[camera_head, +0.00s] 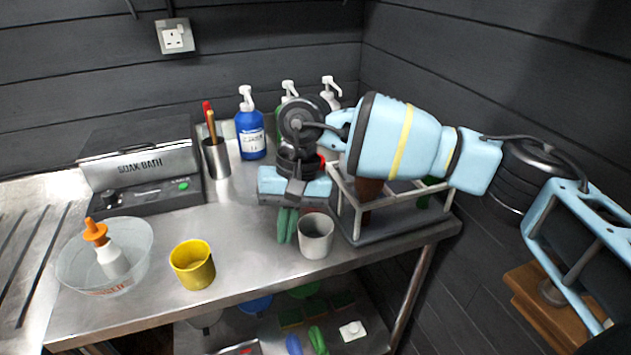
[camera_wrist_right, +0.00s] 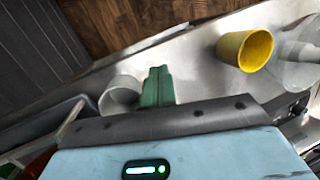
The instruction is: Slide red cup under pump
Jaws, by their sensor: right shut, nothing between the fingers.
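My right gripper (camera_head: 287,226) reaches in from the right over the steel table, its green fingers shut and empty, pointing down just left of a grey cup (camera_head: 316,238). The fingers also show in the wrist view (camera_wrist_right: 158,86), beside the grey cup (camera_wrist_right: 120,95). No whole red cup is in clear view. A little red (camera_head: 322,161) shows behind my right wrist; I cannot tell what it belongs to. A blue pump bottle (camera_head: 250,133) stands at the back, with two more white pump heads (camera_head: 288,88) (camera_head: 330,86) to its right, their bottles partly hidden by my arm.
A yellow cup (camera_head: 192,266) and a clear bowl (camera_head: 72,272) holding an orange-topped bottle (camera_head: 112,260) stand front left. A soak bath (camera_head: 150,165) and a metal holder (camera_head: 216,160) are behind. A wire-framed rack (camera_head: 400,226) is at right. Bare steel lies in the middle.

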